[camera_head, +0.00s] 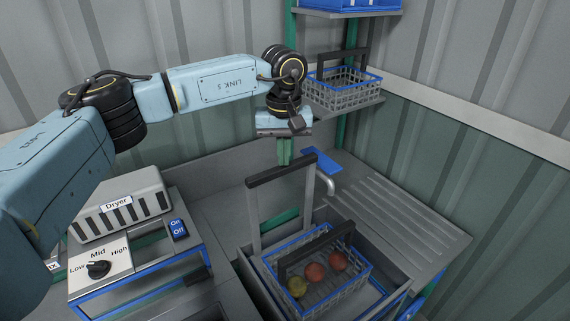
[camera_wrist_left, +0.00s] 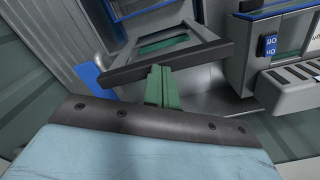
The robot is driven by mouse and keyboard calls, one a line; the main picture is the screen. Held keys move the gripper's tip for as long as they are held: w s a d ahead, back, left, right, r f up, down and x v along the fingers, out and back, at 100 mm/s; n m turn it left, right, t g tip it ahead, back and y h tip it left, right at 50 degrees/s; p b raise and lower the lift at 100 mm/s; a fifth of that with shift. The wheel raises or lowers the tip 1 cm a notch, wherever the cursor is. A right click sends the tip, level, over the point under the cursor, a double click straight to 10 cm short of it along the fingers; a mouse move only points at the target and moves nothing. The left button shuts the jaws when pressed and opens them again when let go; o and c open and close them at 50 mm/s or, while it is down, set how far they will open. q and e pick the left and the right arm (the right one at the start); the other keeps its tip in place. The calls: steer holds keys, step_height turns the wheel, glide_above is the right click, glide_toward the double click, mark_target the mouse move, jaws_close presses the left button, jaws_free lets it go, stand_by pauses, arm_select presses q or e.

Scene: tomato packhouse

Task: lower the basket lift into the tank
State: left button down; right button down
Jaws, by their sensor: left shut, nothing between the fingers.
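The basket lift (camera_head: 255,215) is a grey upright frame with a black top bar, rising from the tank (camera_head: 399,290) in the bench. A grey basket with a blue rim (camera_head: 364,264) and its own black handle sits at the tank's opening. It holds one yellowish and two red tomatoes (camera_head: 315,272). How deep it sits is hard to tell. My left gripper (camera_head: 285,160) is shut and empty, its green fingers pointing down close to the lift's top bar. The fingers (camera_wrist_left: 158,86) and bar (camera_wrist_left: 180,62) also show close together in the left wrist view; contact is unclear. My right gripper is out of view.
A dryer (camera_head: 118,206) with a Low/Mid/High knob and a blue On/Off switch (camera_head: 178,229) stands left of the tank. A tap (camera_head: 324,172) stands behind it. A ribbed drainboard (camera_head: 400,215) lies to the right. An empty basket (camera_head: 345,95) sits on a shelf.

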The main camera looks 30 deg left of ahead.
arm_select(q)
steer(key=shift+f+b, duration=5.45)
steer(key=shift+f, duration=3.15)
step_height(320, 180, up, 16)
steer(key=p, duration=1)
steer(key=shift+r, duration=0.25)
steer(key=shift+f, duration=0.1)
